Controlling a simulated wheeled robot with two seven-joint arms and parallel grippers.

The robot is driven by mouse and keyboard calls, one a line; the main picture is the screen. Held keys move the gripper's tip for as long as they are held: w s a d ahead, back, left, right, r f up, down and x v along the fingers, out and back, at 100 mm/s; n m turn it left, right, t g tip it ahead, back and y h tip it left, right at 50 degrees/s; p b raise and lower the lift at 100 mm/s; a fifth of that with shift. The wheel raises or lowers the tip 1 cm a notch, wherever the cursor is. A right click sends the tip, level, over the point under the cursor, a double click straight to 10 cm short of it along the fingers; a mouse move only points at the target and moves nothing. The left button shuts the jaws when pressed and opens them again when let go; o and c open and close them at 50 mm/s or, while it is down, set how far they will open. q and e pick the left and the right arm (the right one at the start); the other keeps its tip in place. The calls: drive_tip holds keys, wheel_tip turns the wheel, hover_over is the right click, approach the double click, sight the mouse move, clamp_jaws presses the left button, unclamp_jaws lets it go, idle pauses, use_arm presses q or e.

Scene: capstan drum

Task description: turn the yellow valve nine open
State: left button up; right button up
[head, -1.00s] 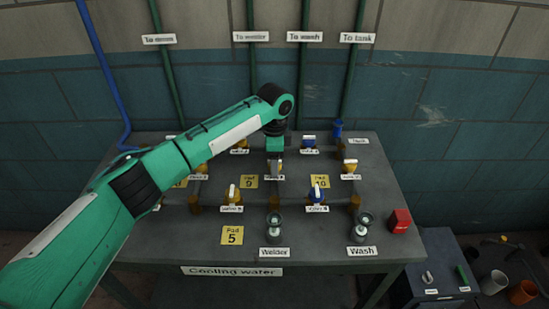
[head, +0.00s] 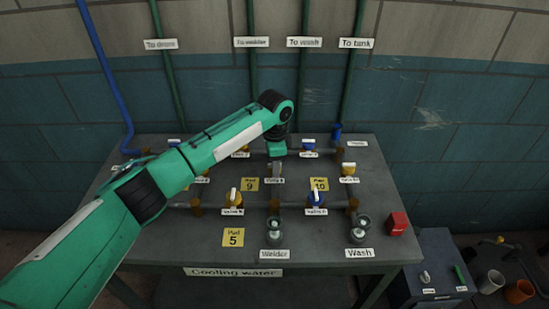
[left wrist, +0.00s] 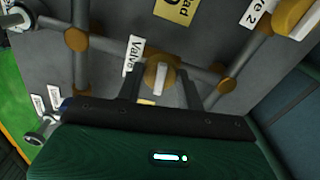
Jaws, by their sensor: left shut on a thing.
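My left gripper (head: 277,161) reaches down over the middle of the bench to a yellow valve (left wrist: 160,70) with a pale lever handle. In the left wrist view the two fingers (left wrist: 161,92) stand on either side of this handle, and the gripper is shut on it. A label reading "Valve" (left wrist: 133,56) lies beside the valve; its number is hidden in the wrist view and too small to read in the head view. My right gripper is not in view.
Other yellow valves (head: 234,196) and blue valves (head: 316,197) sit on pipes around the gripper. Yellow pad plates (head: 233,237) lie on the bench (head: 190,250). Two metal outlets (head: 275,232) stand at the front, a red box (head: 398,223) at the right. A side cabinet (head: 432,262) stands lower right.

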use_arm(q)
drive_tip(key=n+p, duration=0.6)
drive_tip(key=p, duration=0.1)
drive_tip(key=n+p, duration=0.3)
drive_tip(key=shift+d+r, duration=0.1)
drive_tip(key=shift+r, duration=0.2)
drive_tip(key=n+p, duration=0.3)
drive_tip(key=shift+f+n+p, duration=0.2)
drive_tip(key=shift+n+p, duration=1.05)
drive_tip(key=shift+n, duration=0.85)
drive_tip(key=o, duration=1)
